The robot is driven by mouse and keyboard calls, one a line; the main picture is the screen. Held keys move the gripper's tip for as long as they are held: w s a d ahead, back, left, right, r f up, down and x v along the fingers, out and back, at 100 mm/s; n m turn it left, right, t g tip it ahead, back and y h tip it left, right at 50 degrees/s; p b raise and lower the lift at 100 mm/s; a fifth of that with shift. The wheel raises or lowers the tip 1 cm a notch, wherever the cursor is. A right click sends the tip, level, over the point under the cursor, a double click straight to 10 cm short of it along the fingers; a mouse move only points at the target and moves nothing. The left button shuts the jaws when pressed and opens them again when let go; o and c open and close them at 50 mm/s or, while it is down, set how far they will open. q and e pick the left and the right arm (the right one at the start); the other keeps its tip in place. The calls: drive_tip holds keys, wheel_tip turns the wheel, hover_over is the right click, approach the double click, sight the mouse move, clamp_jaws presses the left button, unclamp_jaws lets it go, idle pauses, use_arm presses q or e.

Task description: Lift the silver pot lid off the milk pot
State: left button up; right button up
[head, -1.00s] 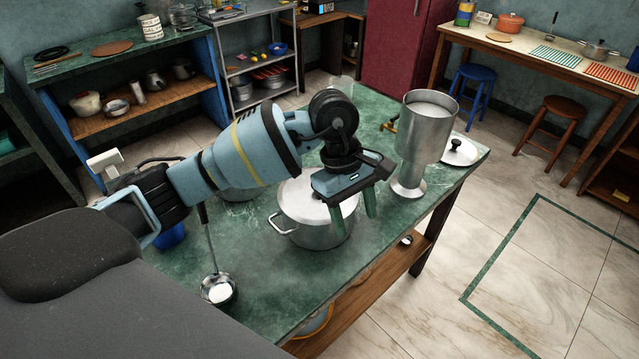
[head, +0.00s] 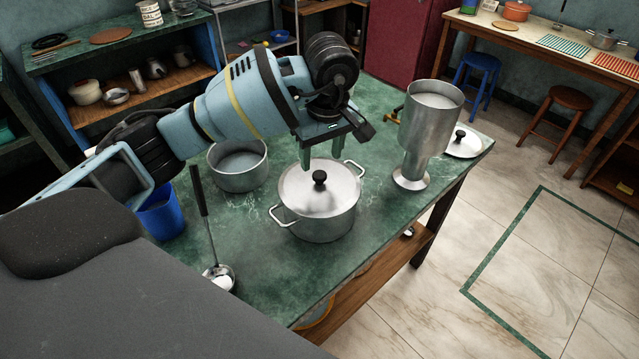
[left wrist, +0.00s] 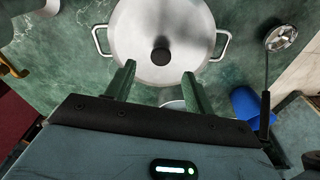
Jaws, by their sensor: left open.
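The milk pot (head: 322,226), a silver pot with two side handles, stands on the green table. The silver pot lid (head: 296,190) with a black knob (head: 320,178) sits on it. My left gripper (head: 321,160) is open and empty, fingers pointing down, above the far side of the lid in the head view. In the left wrist view the lid (left wrist: 135,40) and its knob (left wrist: 161,52) lie beyond the fingertips (left wrist: 158,70), the knob roughly in line with the gap between them. The fingers are not around the knob. My right gripper is out of view.
A tall metal vessel (head: 428,130) stands right of the pot, with another black-knobbed lid (head: 466,146) beside it. An open pot (head: 238,178), a blue cup (head: 163,216) and a ladle (head: 220,274) are to the left. The table's front edge is close to the pot.

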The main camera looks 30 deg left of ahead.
sight(319, 174)
use_arm(q)
drive_tip(key=f, duration=0.5)
drive_tip(key=shift+w+a, duration=0.1)
drive_tip(key=shift+a, duration=0.15)
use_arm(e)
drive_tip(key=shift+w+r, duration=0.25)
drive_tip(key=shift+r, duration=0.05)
use_arm(q)
drive_tip(key=c, duration=1.1)
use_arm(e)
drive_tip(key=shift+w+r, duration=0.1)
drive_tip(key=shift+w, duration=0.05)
use_arm(q)
drive_tip(key=shift+r, duration=0.1)
wheel_tip(319, 174, up, 10)
drive_tip(key=shift+f, duration=0.1)
